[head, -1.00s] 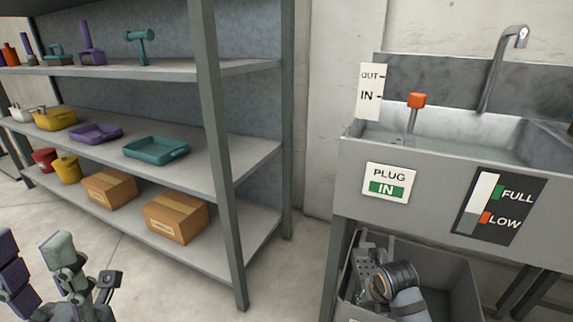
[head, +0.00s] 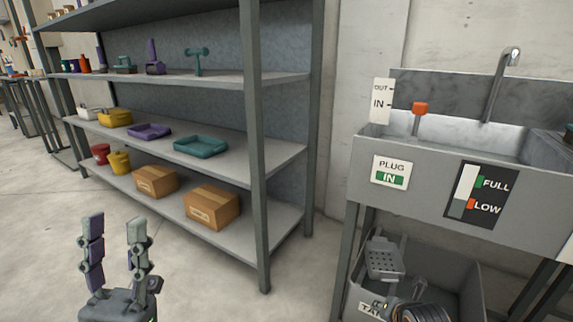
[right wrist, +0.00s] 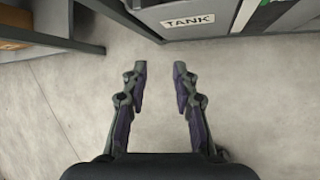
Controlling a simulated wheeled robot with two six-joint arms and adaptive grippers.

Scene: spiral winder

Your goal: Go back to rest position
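My left gripper (head: 114,222) stands upright at the lower left of the head view. Its two fingers are apart with nothing between them, and floor shows behind them. My right gripper (right wrist: 160,68) shows in the right wrist view with its fingertips apart and bare floor between them. It is near a grey bin labelled TANK (right wrist: 188,21), which lies beyond the fingertips.
A grey shelf unit (head: 275,165) with trays, boxes, pots and tools stands at left and centre. A sink (head: 430,190) with tap, orange-topped plug and PLUG IN sign stands at right. The bin (head: 468,278) below it holds a perforated grey piece (head: 384,259). Floor at left is clear.

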